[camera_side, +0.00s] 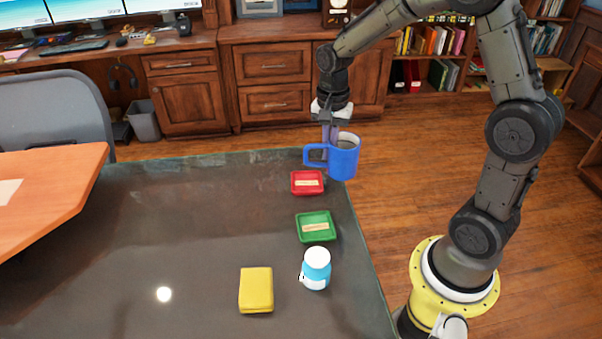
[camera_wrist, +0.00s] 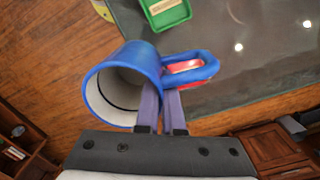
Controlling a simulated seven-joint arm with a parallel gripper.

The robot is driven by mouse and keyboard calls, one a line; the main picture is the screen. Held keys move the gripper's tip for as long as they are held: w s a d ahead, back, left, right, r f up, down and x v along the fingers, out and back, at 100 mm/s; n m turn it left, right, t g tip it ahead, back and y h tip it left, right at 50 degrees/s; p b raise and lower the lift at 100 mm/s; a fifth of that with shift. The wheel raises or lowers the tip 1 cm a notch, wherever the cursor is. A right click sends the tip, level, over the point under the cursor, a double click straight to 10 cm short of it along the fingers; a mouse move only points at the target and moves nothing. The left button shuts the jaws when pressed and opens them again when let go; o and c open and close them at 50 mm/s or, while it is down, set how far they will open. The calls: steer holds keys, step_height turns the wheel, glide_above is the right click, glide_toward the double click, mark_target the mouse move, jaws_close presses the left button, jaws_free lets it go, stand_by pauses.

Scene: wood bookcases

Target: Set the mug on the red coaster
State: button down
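A blue mug (camera_side: 343,158) with a white inside hangs in the air near the table's far right corner. My gripper (camera_side: 330,140) is shut on the mug, with its fingers at the wall beside the handle; in the wrist view the two fingers (camera_wrist: 163,108) are close together there. The red coaster (camera_side: 306,182) lies on the dark table, below and slightly left of the mug in the side view. In the wrist view the mug (camera_wrist: 122,85) and its handle hide most of the red coaster (camera_wrist: 184,66).
A green coaster (camera_side: 316,226) lies nearer on the table (camera_side: 200,240), with a white-and-blue bottle (camera_side: 315,268) and a yellow block (camera_side: 256,290) nearer still. The table's right edge runs close by the coasters. The table's middle and left are clear.

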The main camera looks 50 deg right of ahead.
steer(key=w+f, duration=0.2)
steer(key=w, duration=0.1)
steer(key=w+d+f, duration=0.1)
steer(key=w+f, duration=0.2)
steer(key=w, duration=0.1)
steer(key=w+d+f, duration=0.1)
steer(key=w+f, duration=0.2)
steer(key=w, duration=0.1)
steer(key=shift+w+d+f, duration=0.2)
steer(key=shift+w, duration=0.05)
steer(key=shift+w+f, duration=0.3)
steer(key=shift+f, duration=1.6)
steer(key=shift+f, duration=0.15)
steer(key=c, duration=1)
jaws_free()
steer(key=shift+c, duration=0.2)
